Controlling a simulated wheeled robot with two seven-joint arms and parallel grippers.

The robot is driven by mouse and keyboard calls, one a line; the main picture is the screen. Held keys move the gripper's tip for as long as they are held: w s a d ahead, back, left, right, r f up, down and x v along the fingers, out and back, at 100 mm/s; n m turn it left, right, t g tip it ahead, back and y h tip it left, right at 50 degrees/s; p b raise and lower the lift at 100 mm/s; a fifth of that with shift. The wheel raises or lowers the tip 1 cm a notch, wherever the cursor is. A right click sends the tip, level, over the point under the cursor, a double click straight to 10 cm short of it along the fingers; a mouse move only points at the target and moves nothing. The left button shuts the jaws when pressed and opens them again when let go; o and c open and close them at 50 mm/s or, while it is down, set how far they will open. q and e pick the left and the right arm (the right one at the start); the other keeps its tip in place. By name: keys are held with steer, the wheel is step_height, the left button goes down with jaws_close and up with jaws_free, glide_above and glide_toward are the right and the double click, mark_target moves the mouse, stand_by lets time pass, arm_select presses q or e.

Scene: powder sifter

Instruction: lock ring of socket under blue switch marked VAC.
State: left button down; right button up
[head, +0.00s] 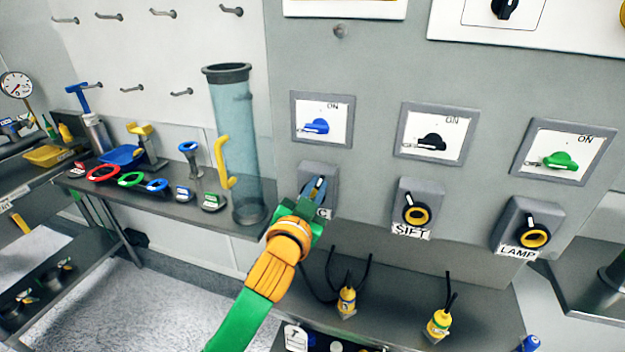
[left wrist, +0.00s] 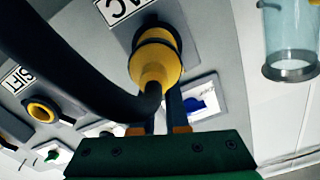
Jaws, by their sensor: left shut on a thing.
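The blue switch (head: 317,126) sits on a white plate on the grey panel. It also shows in the left wrist view (left wrist: 197,104). Under it is the grey VAC socket (head: 320,170), mostly hidden by my left gripper (head: 316,190). In the left wrist view, a yellow plug (left wrist: 150,66) with a thick black cable (left wrist: 70,58) is at this socket, with a yellow-and-black ring (left wrist: 160,38) around its socket end. My left gripper (left wrist: 158,112) is shut at the plug; the exact contact is partly hidden. My right gripper is not in view.
The SIFT socket (head: 416,208) and LAMP socket (head: 532,232) are to the right. Two yellow plugs (head: 347,300) (head: 438,322) with black cables stand on the shelf below.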

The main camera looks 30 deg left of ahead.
arm_select(q)
steer(key=shift+d+f+m+p, duration=0.1)
steer(key=shift+d+m+p, duration=0.2)
steer(key=shift+m, duration=0.5)
steer(key=c, duration=0.9)
jaws_free()
